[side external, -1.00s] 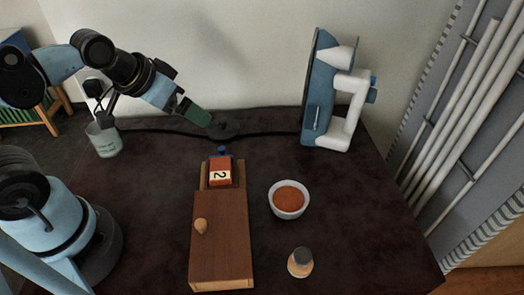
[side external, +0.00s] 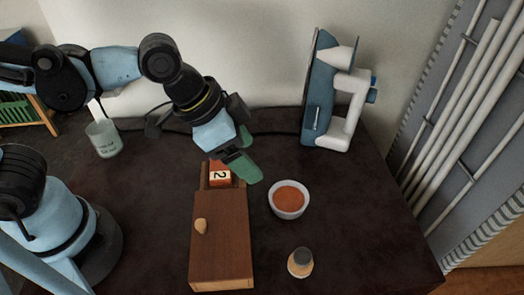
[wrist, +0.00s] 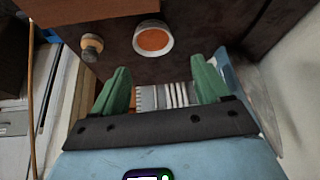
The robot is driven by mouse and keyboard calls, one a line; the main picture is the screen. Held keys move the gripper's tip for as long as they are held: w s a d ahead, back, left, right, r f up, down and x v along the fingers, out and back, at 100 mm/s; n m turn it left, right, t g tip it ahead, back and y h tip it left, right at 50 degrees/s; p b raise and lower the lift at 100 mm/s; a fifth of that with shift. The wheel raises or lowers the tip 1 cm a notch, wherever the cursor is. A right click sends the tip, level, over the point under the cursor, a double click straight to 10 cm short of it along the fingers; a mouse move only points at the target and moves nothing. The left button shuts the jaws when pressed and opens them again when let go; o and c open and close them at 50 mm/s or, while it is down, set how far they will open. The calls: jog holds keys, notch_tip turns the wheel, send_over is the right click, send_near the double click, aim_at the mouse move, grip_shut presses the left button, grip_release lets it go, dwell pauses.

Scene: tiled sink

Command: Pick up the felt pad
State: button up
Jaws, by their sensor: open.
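My gripper (side external: 252,158) is open above the back of the table, with its green fingers pointing to the lower right. In the wrist view it shows from above, with its two fingers apart (wrist: 160,68). A grey-and-white striped patch (wrist: 167,96) lies between the fingers in that view. I cannot tell whether this patch is the felt pad. No felt pad can be clearly made out in the side view, where my gripper and wrist cover part of the table's back.
A wooden box (side external: 222,240) with a red block marked 2 (side external: 219,175) stands close to my gripper. A blue-and-white device (side external: 320,100) stands at the back.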

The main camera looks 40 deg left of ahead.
aim_at(300, 255)
jog(key=s+d+f+m+g, duration=0.2)
jog(key=s+d+m, duration=0.35)
jog(key=d, duration=0.55)
jog(key=shift+n+h, duration=0.25)
jog(key=shift+h, duration=0.15)
jog(key=shift+x, duration=3.25)
jog(key=shift+d+x, duration=0.2)
jog(key=shift+x, duration=1.65)
jog(key=shift+d+f, duration=0.25)
jog(key=shift+f, duration=0.4)
jog(key=c, duration=1.1)
jog(key=shift+c, duration=0.2)
jog(key=shift+r, duration=0.2)
jog(key=shift+r, duration=4.85)
